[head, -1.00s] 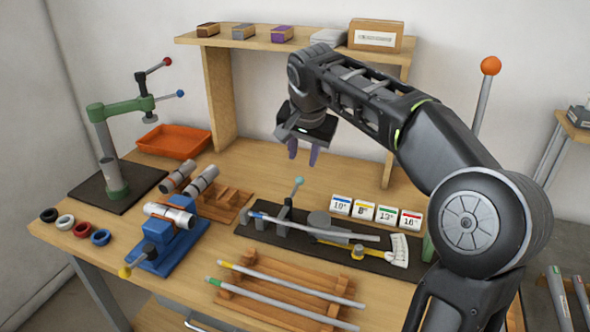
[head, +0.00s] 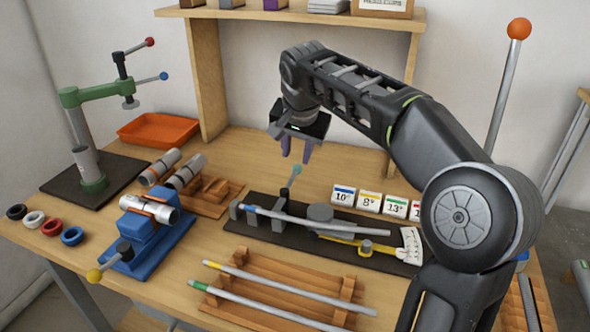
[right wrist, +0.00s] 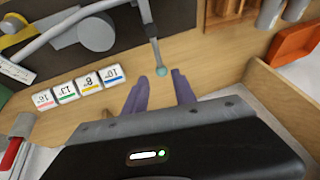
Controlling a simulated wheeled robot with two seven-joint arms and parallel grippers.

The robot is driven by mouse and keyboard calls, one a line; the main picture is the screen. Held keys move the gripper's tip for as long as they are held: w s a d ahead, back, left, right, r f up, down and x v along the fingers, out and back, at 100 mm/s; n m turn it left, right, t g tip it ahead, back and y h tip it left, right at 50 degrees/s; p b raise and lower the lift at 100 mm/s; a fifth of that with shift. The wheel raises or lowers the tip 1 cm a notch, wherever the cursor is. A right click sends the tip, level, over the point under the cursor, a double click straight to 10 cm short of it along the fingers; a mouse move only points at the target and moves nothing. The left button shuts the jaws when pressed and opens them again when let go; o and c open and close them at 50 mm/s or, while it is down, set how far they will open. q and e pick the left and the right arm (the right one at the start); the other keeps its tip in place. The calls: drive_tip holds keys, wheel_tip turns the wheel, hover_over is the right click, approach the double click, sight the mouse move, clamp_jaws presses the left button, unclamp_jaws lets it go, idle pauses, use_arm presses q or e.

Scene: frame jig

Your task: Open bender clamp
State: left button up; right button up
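The bender sits on a dark base plate (head: 265,234) at the middle of the bench. Its clamp lever, tipped with a teal ball (head: 296,169), stands up beside grey clamp blocks (head: 278,214). A grey tube (head: 320,224) with a blue mark lies through the clamp and past the round die (head: 320,213). My right gripper (head: 295,158) has purple fingers, apart and empty, just above the ball. In the right wrist view the teal ball (right wrist: 161,71) appears between the fingertips (right wrist: 159,78); contact cannot be seen. My left gripper is not in view.
Number cards (head: 368,201) stand right of the lever. A wooden rack (head: 283,278) with two tubes lies in front. A blue vise (head: 150,238) and a green press (head: 90,150) are on the left. A shelf (head: 300,15) rises behind, and an orange-ball post (head: 508,85) stands right.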

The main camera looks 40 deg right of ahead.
sight(295, 172)
drive_tip(key=x, duration=0.7)
drive_tip(key=shift+w+d+f, duration=0.1)
drive_tip(key=shift+w+f, duration=0.05)
drive_tip(key=shift+f, duration=0.25)
drive_tip(key=shift+c, duration=0.5)
clamp_jaws()
idle(0.6)
